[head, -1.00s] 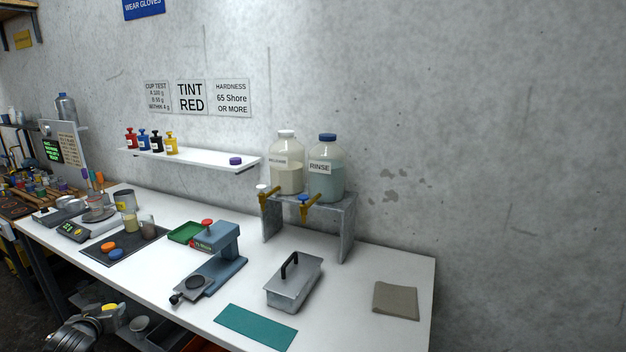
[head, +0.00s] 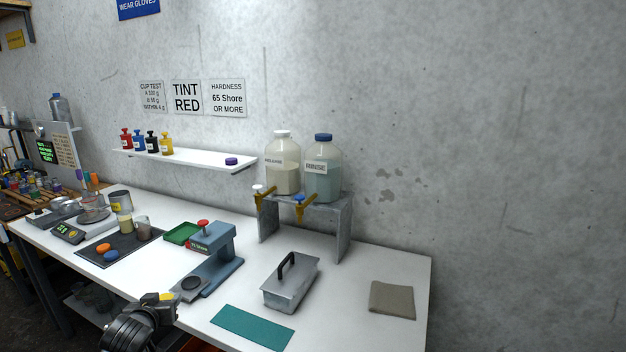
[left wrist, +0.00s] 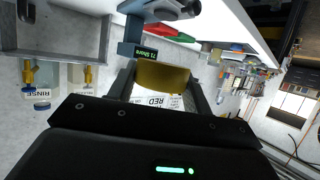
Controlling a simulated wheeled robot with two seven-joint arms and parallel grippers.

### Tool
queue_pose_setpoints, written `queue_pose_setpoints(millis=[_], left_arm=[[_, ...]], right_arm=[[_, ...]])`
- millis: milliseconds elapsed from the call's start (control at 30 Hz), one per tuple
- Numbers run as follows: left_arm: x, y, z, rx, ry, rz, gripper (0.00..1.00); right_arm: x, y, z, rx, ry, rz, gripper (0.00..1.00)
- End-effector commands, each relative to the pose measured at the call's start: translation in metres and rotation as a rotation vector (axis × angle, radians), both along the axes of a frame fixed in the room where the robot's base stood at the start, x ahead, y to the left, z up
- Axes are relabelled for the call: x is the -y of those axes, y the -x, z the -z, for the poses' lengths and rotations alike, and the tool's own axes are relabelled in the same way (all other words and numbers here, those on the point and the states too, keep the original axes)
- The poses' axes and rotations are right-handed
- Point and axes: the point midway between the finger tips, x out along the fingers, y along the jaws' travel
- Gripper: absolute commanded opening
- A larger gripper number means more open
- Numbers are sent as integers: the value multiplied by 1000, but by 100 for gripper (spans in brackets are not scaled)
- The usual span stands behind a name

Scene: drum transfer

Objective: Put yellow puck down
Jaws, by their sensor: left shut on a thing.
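My left gripper (head: 158,301) is at the front edge of the white bench, just below and left of the press-like hardness tester in the head view. It is shut on the yellow puck (head: 167,297), of which a small part shows there. In the left wrist view the yellow puck (left wrist: 162,77) sits between the two fingers. The hardness tester (head: 213,262) is blue-grey with a red knob and a round dark plate (head: 191,284) at its front. Its display shows in the left wrist view (left wrist: 146,52) and seems to read 71 Shore. My right gripper is not in view.
A teal mat (head: 252,328) lies right of the gripper at the bench front. A lidded metal box (head: 291,284), a green tray (head: 181,233) and a grey cloth (head: 392,300) stand around. Orange (head: 103,248) and blue (head: 111,256) pucks lie on a dark mat (head: 136,248). A purple puck (head: 231,161) is on the shelf.

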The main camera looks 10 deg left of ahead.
Motion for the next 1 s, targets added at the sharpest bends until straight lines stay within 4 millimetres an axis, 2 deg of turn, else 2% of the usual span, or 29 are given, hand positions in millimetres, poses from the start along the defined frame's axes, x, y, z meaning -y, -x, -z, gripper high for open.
queue_pose_setpoints(millis=[33, 200, 500, 600, 767, 1000], left_arm=[[25, -4, -11, 9, 7, 32, 23], [88, -6, -40, 9, 11, 114, 23], [172, 12, -103, 10, -3, 213, 23], [188, 20, -115, 6, 8, 227, 23], [205, 30, -132, 5, 10, 242, 23], [232, 54, -169, 8, 6, 266, 23]], right_arm=[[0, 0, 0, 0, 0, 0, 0], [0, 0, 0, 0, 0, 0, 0], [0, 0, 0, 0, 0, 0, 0], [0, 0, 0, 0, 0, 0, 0], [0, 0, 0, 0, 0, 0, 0], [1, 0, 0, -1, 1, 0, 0]])
